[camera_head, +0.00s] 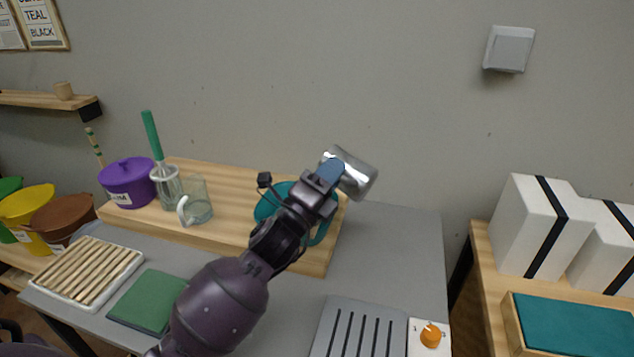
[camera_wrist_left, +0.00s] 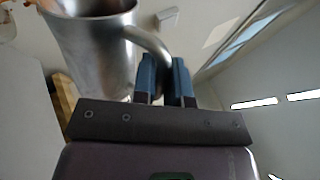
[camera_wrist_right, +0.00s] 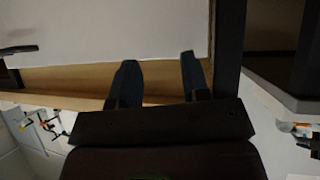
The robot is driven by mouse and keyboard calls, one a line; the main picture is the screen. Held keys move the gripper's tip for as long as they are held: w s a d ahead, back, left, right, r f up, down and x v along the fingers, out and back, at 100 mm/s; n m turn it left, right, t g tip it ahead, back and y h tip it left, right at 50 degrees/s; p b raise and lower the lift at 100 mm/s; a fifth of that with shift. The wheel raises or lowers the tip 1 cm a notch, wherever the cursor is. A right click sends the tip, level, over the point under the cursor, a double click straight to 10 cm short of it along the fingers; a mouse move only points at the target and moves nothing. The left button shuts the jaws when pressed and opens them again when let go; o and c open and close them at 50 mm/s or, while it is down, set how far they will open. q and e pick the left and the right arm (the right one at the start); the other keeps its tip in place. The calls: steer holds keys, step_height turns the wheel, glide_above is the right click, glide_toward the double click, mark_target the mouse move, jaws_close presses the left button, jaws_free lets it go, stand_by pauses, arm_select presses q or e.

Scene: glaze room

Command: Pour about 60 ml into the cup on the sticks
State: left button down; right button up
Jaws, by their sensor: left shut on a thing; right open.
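My left gripper (camera_head: 328,173) is shut on the handle of a shiny metal jug (camera_head: 357,174), held in the air above the right end of the wooden board. The jug looks tilted; its contents do not show. In the left wrist view the fingers (camera_wrist_left: 167,80) pinch the jug's handle (camera_wrist_left: 150,42) beside its body (camera_wrist_left: 95,55). Wooden sticks (camera_head: 82,270) lie in a row on a white tray (camera_head: 62,296) at the left, and no cup shows on them. My right gripper (camera_wrist_right: 155,82) is open and empty in the right wrist view, outside the head view.
On the wooden board (camera_head: 235,230) stand a purple pot (camera_head: 128,184), a green-handled whisk (camera_head: 155,145), a clear glass jug (camera_head: 199,207) and a teal vessel (camera_head: 266,207) partly behind my arm. A green pad (camera_head: 146,301), slotted grey plate (camera_head: 350,330) and orange knob (camera_head: 430,336) lie in front.

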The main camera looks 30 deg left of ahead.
arm_select(q)
steer(key=shift+a+r+n, duration=0.15)
steer(key=shift+r+n, duration=0.05)
steer(key=shift+n, duration=0.1)
arm_select(e)
steer(key=shift+s+d+f, duration=0.1)
steer(key=shift+s+d, duration=0.15)
steer(key=shift+s, duration=0.2)
arm_select(q)
steer(key=shift+a, duration=0.1)
arm_select(e)
steer(key=shift+w+a, duration=0.1)
steer(key=shift+w, duration=0.05)
arm_select(q)
steer(key=shift+a+r+n+y, duration=0.1)
steer(key=shift+n+y, duration=0.3)
arm_select(e)
steer(key=shift+w+a+r, duration=0.2)
steer(key=shift+w+r, duration=0.1)
steer(key=shift+w, duration=0.05)
arm_select(q)
steer(key=shift+p, duration=0.3)
arm_select(e)
steer(key=shift+s, duration=0.15)
